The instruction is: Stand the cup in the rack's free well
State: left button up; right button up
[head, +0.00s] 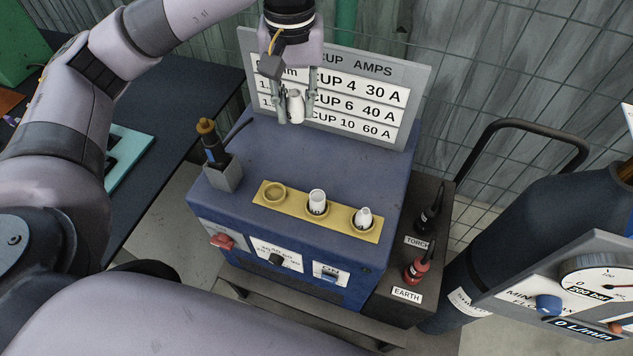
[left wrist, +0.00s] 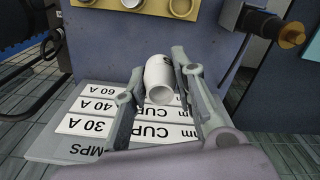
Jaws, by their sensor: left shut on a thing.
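My left gripper (head: 296,112) is shut on a white cup (head: 296,105) and holds it above the back of the blue machine, in front of the sign. In the left wrist view the cup (left wrist: 160,80) sits between the two fingers (left wrist: 158,85), its open end towards the camera. The yellow rack (head: 291,217) lies on the machine top, nearer than the gripper. Its left well (head: 275,193) is empty. A white cup stands in the middle well (head: 317,201) and another, narrower one in the right well (head: 363,217). My right gripper is not in view.
The sign (head: 378,68) with cup and amp rows stands behind the machine (head: 300,156). A torch in a grey holder (head: 222,176) stands left of the rack. A gas cylinder (head: 530,210) and gauge panel are at right. The machine top between sign and rack is clear.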

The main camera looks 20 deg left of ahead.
pick_arm(q)
jog(key=p, duration=0.3)
send_over(300, 181)
notch_tip(300, 181, down, 14)
jog(key=shift+s+r, duration=0.1)
notch_tip(300, 181, down, 5)
jog(key=shift+r+p, duration=0.1)
jog(key=shift+p, duration=0.45)
jog(key=shift+f, duration=0.25)
jog(key=shift+f, duration=0.2)
jog(key=o, duration=0.7)
jog(key=shift+c, duration=0.2)
jog(key=shift+r, duration=0.1)
